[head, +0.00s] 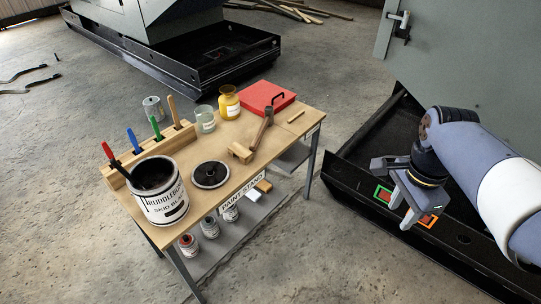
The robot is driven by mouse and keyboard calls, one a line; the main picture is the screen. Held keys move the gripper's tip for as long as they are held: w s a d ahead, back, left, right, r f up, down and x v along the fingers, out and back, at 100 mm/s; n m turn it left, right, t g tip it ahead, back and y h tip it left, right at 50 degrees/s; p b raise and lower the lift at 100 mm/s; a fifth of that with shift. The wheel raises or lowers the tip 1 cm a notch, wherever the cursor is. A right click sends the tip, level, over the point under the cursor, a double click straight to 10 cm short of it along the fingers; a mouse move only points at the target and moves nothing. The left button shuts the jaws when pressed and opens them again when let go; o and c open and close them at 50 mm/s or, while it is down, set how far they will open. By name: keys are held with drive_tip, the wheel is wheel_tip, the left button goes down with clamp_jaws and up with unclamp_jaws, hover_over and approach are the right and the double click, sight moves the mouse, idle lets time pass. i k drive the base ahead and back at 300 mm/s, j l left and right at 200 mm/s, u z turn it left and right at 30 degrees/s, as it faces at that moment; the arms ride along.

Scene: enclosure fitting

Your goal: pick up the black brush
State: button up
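My gripper (403,207) is right of the table, well apart from the brushes. Its fingers look apart, with nothing between them.
The wooden table (225,170) also bears a dark round lid (210,175), a mallet (256,138), a red case (266,97), a yellow jar (229,104) and a glass jar (204,121). Small cans stand on its lower shelf. A grey enclosure (470,70) on a black skid stands right.

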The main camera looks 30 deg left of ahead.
sight(113, 162)
drive_tip(key=j+u, duration=0.45)
drive_tip(key=j, duration=0.3)
drive_tip(key=i+j+u, duration=0.15)
drive_tip(key=j+u, duration=0.3)
drive_tip(key=j, duration=0.25)
drive_tip(key=i+j, duration=0.1)
drive_tip(key=j, duration=0.75)
drive_tip(key=i+j, duration=0.15)
drive_tip(key=j, duration=0.25)
